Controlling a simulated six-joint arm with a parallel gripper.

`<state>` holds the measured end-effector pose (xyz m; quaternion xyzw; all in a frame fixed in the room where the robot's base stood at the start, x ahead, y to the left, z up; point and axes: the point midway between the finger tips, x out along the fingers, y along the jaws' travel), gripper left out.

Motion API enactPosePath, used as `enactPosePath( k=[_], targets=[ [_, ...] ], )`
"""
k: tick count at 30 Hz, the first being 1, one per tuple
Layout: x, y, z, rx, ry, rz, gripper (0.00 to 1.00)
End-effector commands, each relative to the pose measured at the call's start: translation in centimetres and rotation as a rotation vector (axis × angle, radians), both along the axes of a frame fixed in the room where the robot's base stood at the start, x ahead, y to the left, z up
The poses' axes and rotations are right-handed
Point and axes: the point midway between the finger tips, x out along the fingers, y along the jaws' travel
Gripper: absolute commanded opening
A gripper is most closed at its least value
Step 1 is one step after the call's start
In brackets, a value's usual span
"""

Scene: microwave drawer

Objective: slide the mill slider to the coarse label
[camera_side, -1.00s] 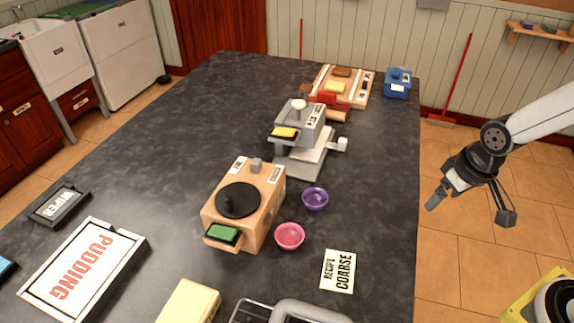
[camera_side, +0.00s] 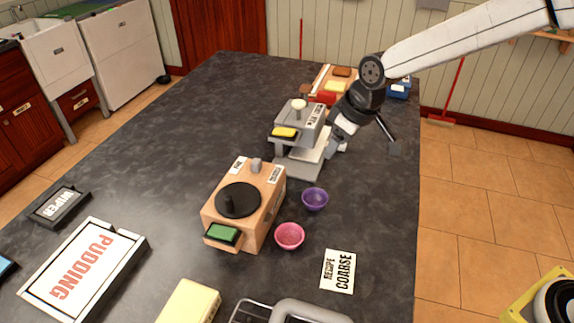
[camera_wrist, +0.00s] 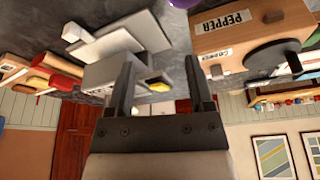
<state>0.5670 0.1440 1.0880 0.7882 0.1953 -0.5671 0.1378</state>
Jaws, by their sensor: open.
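The mill (camera_side: 268,211) is a wooden box with a black disc and crank on top and a green block at its front. Its grey slider knob (camera_side: 256,164) stands at the back of the top, between two white labels, the left (camera_side: 237,164) and the right (camera_side: 275,174); their print is too small to read in the side view. The mill shows upside down in the wrist view (camera_wrist: 245,38), with a PEPPER label. My gripper (camera_side: 364,149) is open and empty, above and right of the mill, apart from the slider. Its fingers (camera_wrist: 159,57) spread in the wrist view.
A grey machine (camera_side: 302,122) with a yellow block stands behind the mill, close to my gripper. Purple (camera_side: 315,199) and pink (camera_side: 289,235) bowls sit right of the mill. A RECIPE COARSE card (camera_side: 338,271) lies in front.

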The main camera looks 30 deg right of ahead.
Motion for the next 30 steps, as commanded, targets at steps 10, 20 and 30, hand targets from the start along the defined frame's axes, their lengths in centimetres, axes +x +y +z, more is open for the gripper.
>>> enactPosePath(
  k=[10,20,30],
  targets=[
    [4.4,9.6,2.0,0.029,-0.045,0.237,0.68],
    [5.2,12.4,2.6,0.038,-0.057,0.305,0.68],
    [5.4,12.6,1.7,0.037,-0.057,0.304,0.68]
  ],
)
